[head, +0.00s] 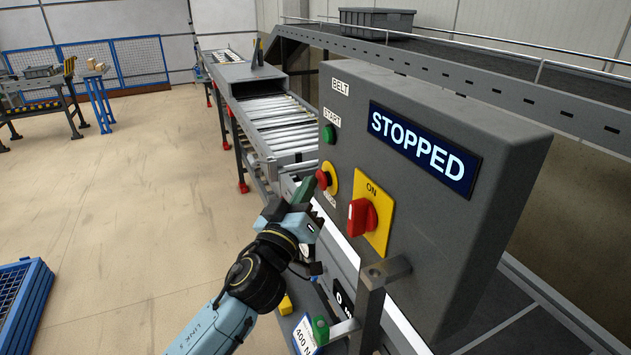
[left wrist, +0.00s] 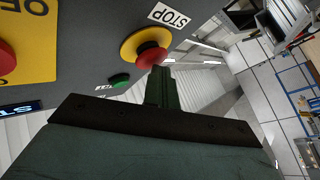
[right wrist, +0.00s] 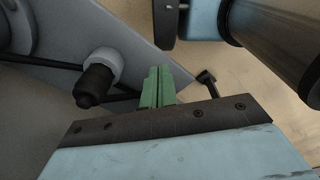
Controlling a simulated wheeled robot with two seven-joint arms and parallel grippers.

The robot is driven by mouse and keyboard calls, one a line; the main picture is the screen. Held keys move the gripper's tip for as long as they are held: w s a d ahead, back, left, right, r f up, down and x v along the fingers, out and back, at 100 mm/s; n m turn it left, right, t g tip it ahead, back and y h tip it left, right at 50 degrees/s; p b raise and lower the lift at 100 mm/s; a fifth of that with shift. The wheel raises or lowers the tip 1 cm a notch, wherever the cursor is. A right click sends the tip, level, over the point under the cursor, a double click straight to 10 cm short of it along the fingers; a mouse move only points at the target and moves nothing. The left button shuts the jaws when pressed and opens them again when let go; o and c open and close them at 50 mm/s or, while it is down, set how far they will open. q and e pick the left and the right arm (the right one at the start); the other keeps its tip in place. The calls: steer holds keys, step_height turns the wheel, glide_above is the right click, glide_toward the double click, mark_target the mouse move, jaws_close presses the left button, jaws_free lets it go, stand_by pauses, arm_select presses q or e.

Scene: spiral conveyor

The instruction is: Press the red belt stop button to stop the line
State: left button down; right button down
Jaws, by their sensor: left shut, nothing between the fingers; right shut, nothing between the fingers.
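The red belt stop button (head: 322,180) sits on a yellow round base on the grey control box (head: 455,240). The display (head: 424,148) on the box reads STOPPED. My left gripper (head: 305,190) is shut and empty, its green fingertips right at the red button. In the left wrist view the stop button (left wrist: 151,56) is just beyond the shut fingertips (left wrist: 163,75); I cannot tell whether they touch. My right gripper (right wrist: 158,85) is shut and empty in the right wrist view, away from the button.
A green start button (head: 329,134) is above the stop button. A red rotary switch (head: 362,217) on a yellow ON plate (head: 378,206) is to its right. A roller conveyor (head: 278,122) runs behind. A grey crate (head: 376,22) is on the upper belt. Floor at left is open.

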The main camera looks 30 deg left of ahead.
stand_by(0.3)
arm_select(q)
steer(key=shift+s+a, duration=0.6)
steer(key=shift+s, duration=0.1)
steer(key=shift+s+a, duration=1.65)
steer(key=shift+s, duration=0.3)
